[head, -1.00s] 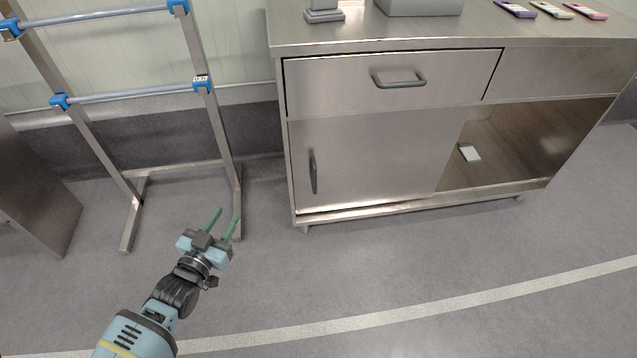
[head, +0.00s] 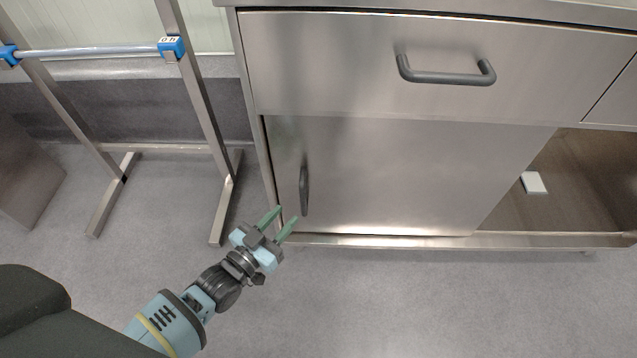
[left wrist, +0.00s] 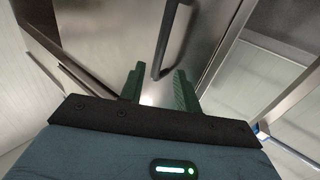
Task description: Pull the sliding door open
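The sliding door (head: 400,175) is a plain steel panel at the lower left of the steel cabinet. Its dark vertical handle (head: 304,188) sits near the door's left edge. My left gripper (head: 283,221) is open, with green fingers, just below and left of the handle in the head view. In the left wrist view the handle (left wrist: 166,45) shows beyond and between the open fingertips (left wrist: 158,78). No contact shows and the gap between the fingers looks empty. My right gripper is in neither view.
A drawer with a grey handle (head: 445,77) is above the door. Right of the door an open compartment holds a small white block (head: 533,183). A steel rack (head: 205,110) with blue clips stands to the left. The floor in front is clear.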

